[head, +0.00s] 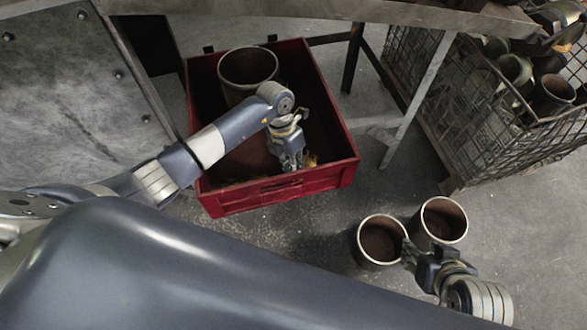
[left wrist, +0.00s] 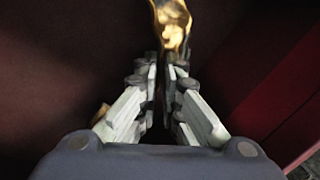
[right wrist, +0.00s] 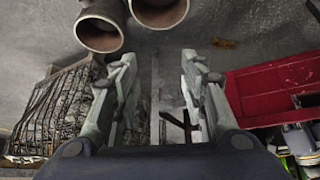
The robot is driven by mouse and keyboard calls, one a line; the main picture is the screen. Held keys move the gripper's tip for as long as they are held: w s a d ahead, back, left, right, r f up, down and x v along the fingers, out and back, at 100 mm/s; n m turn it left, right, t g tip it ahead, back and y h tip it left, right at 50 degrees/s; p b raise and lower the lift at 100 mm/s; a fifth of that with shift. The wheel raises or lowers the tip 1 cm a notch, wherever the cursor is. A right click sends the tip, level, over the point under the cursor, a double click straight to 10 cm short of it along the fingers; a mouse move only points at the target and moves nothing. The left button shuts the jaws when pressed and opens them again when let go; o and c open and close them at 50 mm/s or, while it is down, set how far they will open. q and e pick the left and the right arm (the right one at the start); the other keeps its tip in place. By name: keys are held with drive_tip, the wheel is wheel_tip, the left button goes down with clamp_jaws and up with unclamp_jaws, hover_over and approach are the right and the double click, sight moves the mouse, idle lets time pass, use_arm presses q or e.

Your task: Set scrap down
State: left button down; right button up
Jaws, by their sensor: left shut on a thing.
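The scrap (left wrist: 172,22) is a small, lumpy, gold-coloured piece. My left gripper (left wrist: 167,68) is shut on it, with the piece sticking out beyond the fingertips. In the head view my left gripper (head: 292,162) points down inside the red crate (head: 285,187), near its front wall. A bit of the scrap (head: 311,159) shows beside the fingers there. I cannot tell whether it touches the crate floor. My right gripper (right wrist: 158,75) is open and empty. In the head view my right gripper (head: 408,256) is beside two metal cups on the floor.
A metal cup (head: 248,68) stands in the back of the red crate. Two cups (head: 380,241) (head: 443,220) stand on the floor at right. A wire basket (head: 470,105) holds several metal parts. A table leg (head: 418,98) stands right of the crate.

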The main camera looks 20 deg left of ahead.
use_arm(q)
drive_tip(key=shift+f, duration=0.55)
use_arm(e)
drive_tip(key=shift+w+a+r+t, duration=0.15)
drive_tip(key=shift+w+r+t, duration=0.1)
drive_tip(key=shift+w, duration=0.2)
drive_tip(key=shift+w+a+r+t, duration=0.15)
drive_tip(key=shift+w+t, duration=0.1)
drive_tip(key=shift+w, duration=0.2)
use_arm(q)
drive_tip(key=shift+f, duration=0.1)
use_arm(e)
drive_tip(key=shift+w+a+r, duration=0.1)
drive_tip(key=shift+w+r, duration=0.05)
drive_tip(key=shift+w, duration=0.1)
use_arm(q)
drive_tip(key=c, duration=1.8)
unclamp_jaws()
drive_tip(key=p+v, duration=0.1)
drive_tip(key=v, duration=0.5)
drive_tip(key=shift+p, duration=0.3)
drive_tip(key=p+v, duration=0.1)
drive_tip(key=v, duration=0.5)
use_arm(e)
drive_tip(key=s+d+g, duration=0.2)
drive_tip(key=s+g, duration=0.1)
drive_tip(key=s, duration=0.4)
drive_tip(key=shift+s+d+f+g+h, duration=0.2)
drive_tip(key=shift+s+f+g+h, duration=0.1)
drive_tip(key=shift+f, duration=0.15)
